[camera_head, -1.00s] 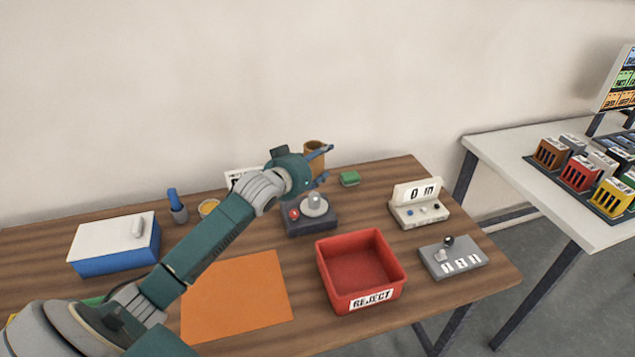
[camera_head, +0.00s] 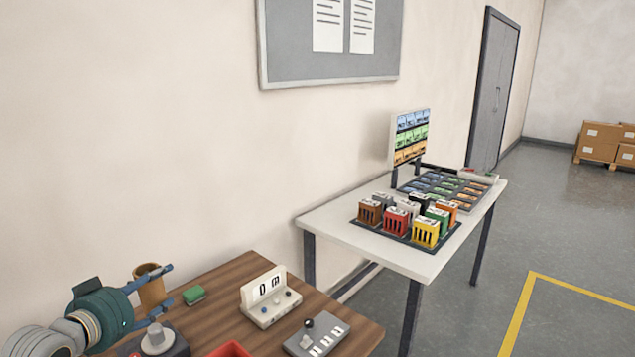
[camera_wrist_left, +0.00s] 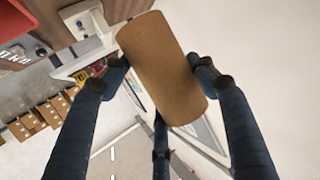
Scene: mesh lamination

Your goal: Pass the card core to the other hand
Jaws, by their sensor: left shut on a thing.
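The card core (camera_head: 151,289) is a brown hollow tube at the lower left of the head view. My left gripper (camera_head: 167,283) is shut on it, with its blue fingers around the tube's sides. The tube stands roughly upright in the head view, and it also fills the top middle of the left wrist view (camera_wrist_left: 162,68), between two dark fingers. A third finger shows below it there. My right gripper is in neither current view.
The wooden table (camera_head: 225,318) holds a green block (camera_head: 194,295), a white display box (camera_head: 270,297), a grey switch panel (camera_head: 318,336) and a red bin (camera_head: 230,349). A white table (camera_head: 335,225) with several coloured boxes stands beyond. Floor to the right is open.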

